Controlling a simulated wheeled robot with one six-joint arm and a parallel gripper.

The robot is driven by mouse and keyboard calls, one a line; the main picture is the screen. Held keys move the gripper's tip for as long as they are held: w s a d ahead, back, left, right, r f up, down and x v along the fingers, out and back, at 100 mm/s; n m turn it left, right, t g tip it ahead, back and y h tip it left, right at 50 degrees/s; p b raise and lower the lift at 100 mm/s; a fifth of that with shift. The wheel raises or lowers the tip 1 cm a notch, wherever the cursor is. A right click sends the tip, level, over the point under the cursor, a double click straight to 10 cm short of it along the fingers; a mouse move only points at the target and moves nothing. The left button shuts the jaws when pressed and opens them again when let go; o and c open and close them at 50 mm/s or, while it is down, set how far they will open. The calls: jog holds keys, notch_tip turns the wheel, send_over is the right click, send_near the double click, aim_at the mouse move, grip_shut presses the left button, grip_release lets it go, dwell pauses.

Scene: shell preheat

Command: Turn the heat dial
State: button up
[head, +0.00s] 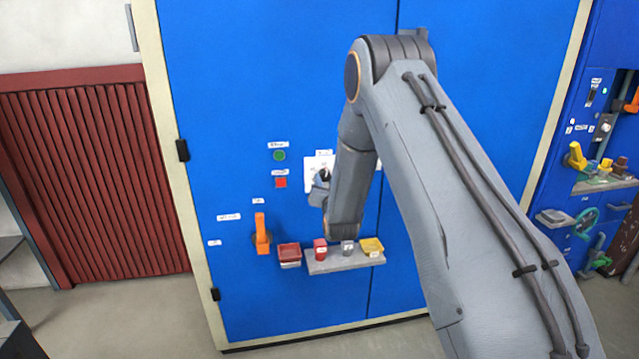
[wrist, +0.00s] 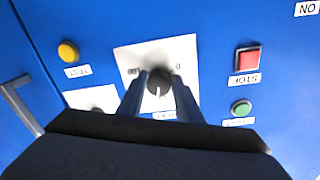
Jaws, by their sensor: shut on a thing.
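The heat dial (wrist: 158,84) is a dark round knob with a pale pointer line on a white plate (wrist: 128,60), fixed to the blue cabinet front. My gripper (wrist: 159,92) is shut on the dial, one finger on each side of it. The plate's label in the wrist view is partly covered by my fingers. In the head view the plate (head: 311,173) shows beside my wrist, and my arm hides much of the dial area.
A green button (head: 279,155) and a red button (head: 281,182) sit left of the plate. Below are an orange lever (head: 261,234), a red bin (head: 289,251) and a grey shelf (head: 345,262) with small blocks. In the wrist view, a yellow button (wrist: 68,51) and a grey handle (wrist: 20,106) show.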

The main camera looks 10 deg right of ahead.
jog(key=shift+w+r, duration=0.15)
jog(key=shift+r, duration=0.45)
jog(key=shift+n+b, duration=0.3)
jog(key=shift+n, duration=0.2)
jog(key=shift+d+f+n+t+b, duration=0.15)
jog(key=shift+n+t+b, duration=0.15)
jog(key=shift+n+b, duration=0.5)
jog(key=n+b, duration=0.1)
jog(key=n, duration=0.3)
jog(key=n+b, duration=0.1)
jog(key=n, duration=0.2)
jog(key=shift+n+y+b, duration=0.3)
jog(key=shift+n+b, duration=0.1)
jog(key=n+b, duration=0.1)
jog(key=n, duration=0.3)
jog(key=shift+d, duration=0.1)
jog(key=n+b, duration=0.1)
jog(key=n, duration=0.2)
jog(key=n+b, duration=0.1)
jog(key=n, duration=0.1)
jog(key=shift+d+n+t+y, duration=0.1)
jog(key=shift+n+t+y, duration=0.2)
jog(key=shift+n, duration=0.1)
jog(key=n+b, duration=0.1)
jog(key=n, duration=0.4)
jog(key=shift+y+b, duration=0.3)
